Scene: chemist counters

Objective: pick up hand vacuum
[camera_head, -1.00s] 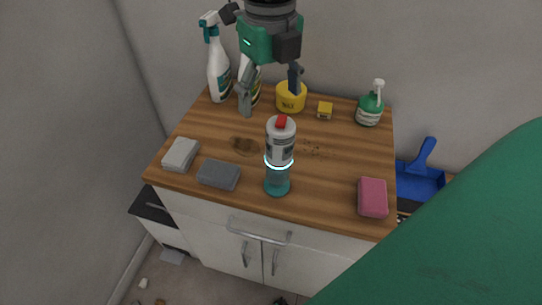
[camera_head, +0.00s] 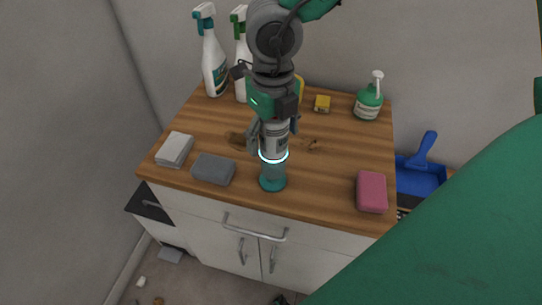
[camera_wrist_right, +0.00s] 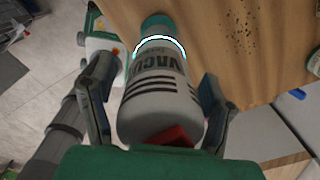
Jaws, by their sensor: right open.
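The hand vacuum (camera_head: 273,170) stands upright on the wooden counter top near its front edge, with a teal lower part, a glowing ring and a grey body. My right gripper (camera_head: 272,132) is over its upper body, open, with one finger on each side. In the right wrist view the vacuum (camera_wrist_right: 163,85) lies between the two open fingers of my right gripper (camera_wrist_right: 155,105), its red button near the palm. A gap shows at the fingers, so it is not clamped. My left gripper is not in view.
A grey sponge (camera_head: 214,169) and a pale one (camera_head: 174,150) lie to the left, a pink sponge (camera_head: 372,192) to the right. Spray bottles (camera_head: 213,60) stand at the back left, a green soap bottle (camera_head: 368,101) at the back right. A blue dustpan (camera_head: 420,178) is beyond the right edge.

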